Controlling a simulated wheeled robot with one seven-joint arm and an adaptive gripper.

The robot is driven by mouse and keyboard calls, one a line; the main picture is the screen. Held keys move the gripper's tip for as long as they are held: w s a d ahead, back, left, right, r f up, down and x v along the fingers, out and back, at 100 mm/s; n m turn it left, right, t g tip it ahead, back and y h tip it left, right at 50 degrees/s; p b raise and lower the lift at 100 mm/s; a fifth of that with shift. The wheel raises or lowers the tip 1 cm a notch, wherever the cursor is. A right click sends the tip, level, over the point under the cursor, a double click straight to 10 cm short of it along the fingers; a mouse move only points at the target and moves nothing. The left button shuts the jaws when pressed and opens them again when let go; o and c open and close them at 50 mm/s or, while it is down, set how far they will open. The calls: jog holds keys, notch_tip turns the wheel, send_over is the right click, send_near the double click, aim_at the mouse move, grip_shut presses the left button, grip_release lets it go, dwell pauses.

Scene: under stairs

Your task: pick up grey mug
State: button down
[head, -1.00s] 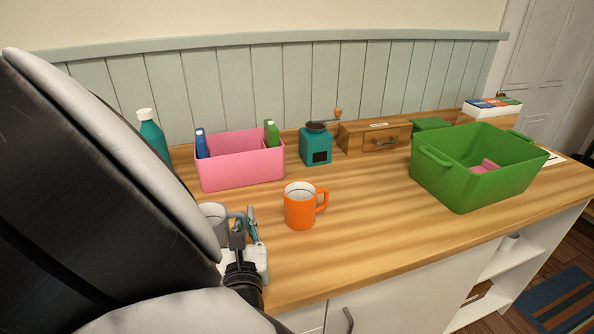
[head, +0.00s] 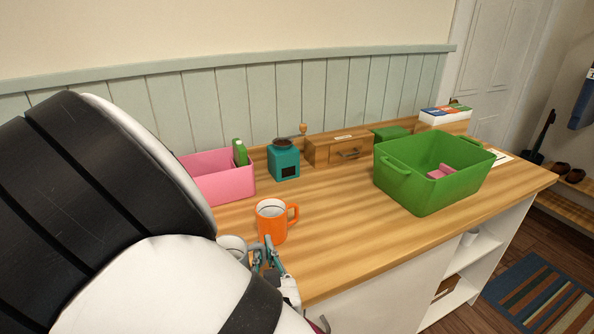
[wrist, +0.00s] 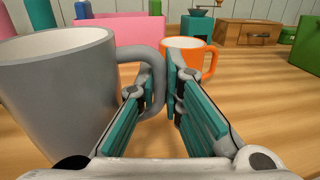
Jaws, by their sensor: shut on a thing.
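The grey mug (wrist: 60,95) fills the left of the wrist view, upright, with its white inside showing. My gripper (wrist: 160,88) is shut on its handle, with the handle's outer bar between the teal finger pads. In the head view the mug (head: 232,246) is mostly hidden behind my arm; only its rim area shows, just left of my gripper (head: 265,255). The mug's base is hidden, so I cannot tell whether it touches the worktop.
An orange mug (head: 271,222) stands just beyond my gripper. A pink bin (head: 226,186), a teal grinder (head: 284,162) and a small wooden drawer box (head: 325,152) are behind. A green crate (head: 425,190) stands to the right. Bare worktop (head: 340,225) lies between the orange mug and crate.

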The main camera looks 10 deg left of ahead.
jog(key=shift+s+d+r+p, duration=0.1)
jog(key=shift+s+d+p, duration=0.1)
jog(key=shift+d+p, duration=0.55)
jog(key=shift+s+d+r+p, duration=0.1)
jog(key=shift+s+d+p, duration=0.05)
jog(key=shift+d+p, duration=0.55)
jog(key=shift+s+d+p, duration=0.2)
jog(key=shift+d+p, duration=0.45)
jog(key=shift+d, duration=0.1)
jog(key=shift+d, duration=0.1)
